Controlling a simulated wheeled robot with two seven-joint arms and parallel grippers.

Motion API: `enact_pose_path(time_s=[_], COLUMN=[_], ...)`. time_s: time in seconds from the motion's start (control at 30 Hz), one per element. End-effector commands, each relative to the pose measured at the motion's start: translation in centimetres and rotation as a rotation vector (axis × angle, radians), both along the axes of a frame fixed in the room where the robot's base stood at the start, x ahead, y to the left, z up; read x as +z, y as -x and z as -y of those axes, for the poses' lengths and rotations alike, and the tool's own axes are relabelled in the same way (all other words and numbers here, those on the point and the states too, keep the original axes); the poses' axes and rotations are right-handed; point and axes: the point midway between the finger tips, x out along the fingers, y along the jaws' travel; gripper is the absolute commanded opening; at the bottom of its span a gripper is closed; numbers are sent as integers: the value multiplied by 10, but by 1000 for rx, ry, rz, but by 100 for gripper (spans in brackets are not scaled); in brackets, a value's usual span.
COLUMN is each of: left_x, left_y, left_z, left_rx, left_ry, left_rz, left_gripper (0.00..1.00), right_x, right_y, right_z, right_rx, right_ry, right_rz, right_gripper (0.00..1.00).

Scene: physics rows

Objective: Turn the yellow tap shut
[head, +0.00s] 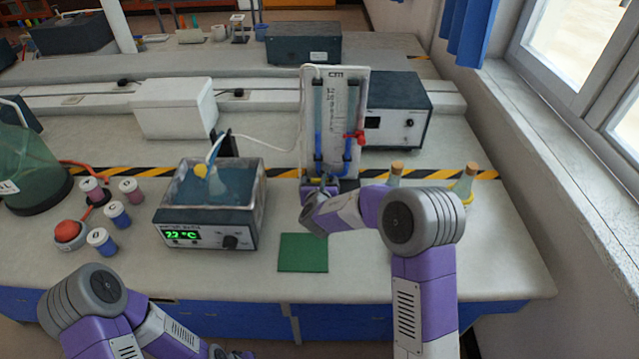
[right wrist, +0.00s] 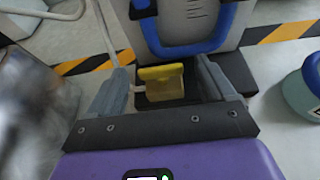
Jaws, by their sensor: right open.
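The yellow tap (right wrist: 162,84) shows in the right wrist view as a small flat yellow handle at the foot of the blue-tubed panel. My right gripper (right wrist: 165,72) is open, with one grey finger on each side of the handle. Gaps show between the handle and both fingers, and I cannot tell whether anything touches. In the head view my right gripper (head: 322,183) is at the base of the white panel (head: 345,90), and my own wrist hides the tap there.
A water bath (head: 210,210) stands left of the panel, with a green mat (head: 303,253) in front. Corked bottles (head: 464,185) stand to the right. A red tap (head: 355,137) sits higher on the panel.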

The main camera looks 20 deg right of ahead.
Motion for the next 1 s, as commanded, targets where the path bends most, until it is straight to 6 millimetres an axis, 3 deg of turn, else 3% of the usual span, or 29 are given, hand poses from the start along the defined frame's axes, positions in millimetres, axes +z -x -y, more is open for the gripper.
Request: enact_pose_path(time_s=[0.07,0.43,0.73,1.0], left_x=[0,0,2,10], left_y=[0,0,0,0], left_z=[0,0,0,0], left_rx=[0,0,0,0], left_ry=[0,0,0,0], left_rz=[0,0,0,0], left_gripper=[43,43,43,43], right_x=[0,0,1,2], right_y=[0,0,0,-2], right_z=[0,0,-2,-7], right_rx=[0,0,-45,-207], right_ry=[0,-1,-1,0], right_rz=[0,0,1,1], right_gripper=[83,28,27,27])
